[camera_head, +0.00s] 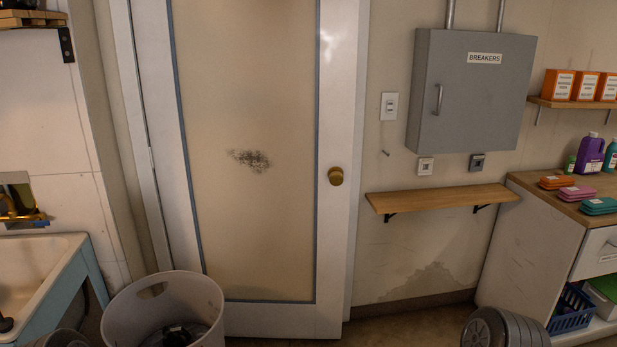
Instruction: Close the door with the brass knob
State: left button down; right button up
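The door (245,220) is in the middle of the head view. It has a white frame, a blue-edged beige panel and a dark smudge at mid-height. The round brass knob (336,176) is on its right side; a hinge shows on the left post. The door's right edge face shows as a pale strip and no frame post is seen beyond it, so the door appears ajar towards me; the size of the gap is hidden. I see neither gripper, and nothing touches the knob.
A white bin (205,291) stands before the door's lower left. A sink (42,262) is at left. Right of the door are a wooden wall shelf (440,198), a grey breaker box (470,92) and a cabinet (527,240). Space before the knob looks clear.

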aim_at(249, 105)
jog(key=i+l+z, duration=0.15)
jog(key=i+z, duration=0.65)
jog(key=i+j+z, duration=0.2)
jog(key=i+z, duration=0.15)
jog(key=i, duration=0.15)
jog(key=i+j+z, duration=0.25)
jog(key=i+z, duration=0.15)
jog(key=i, duration=0.05)
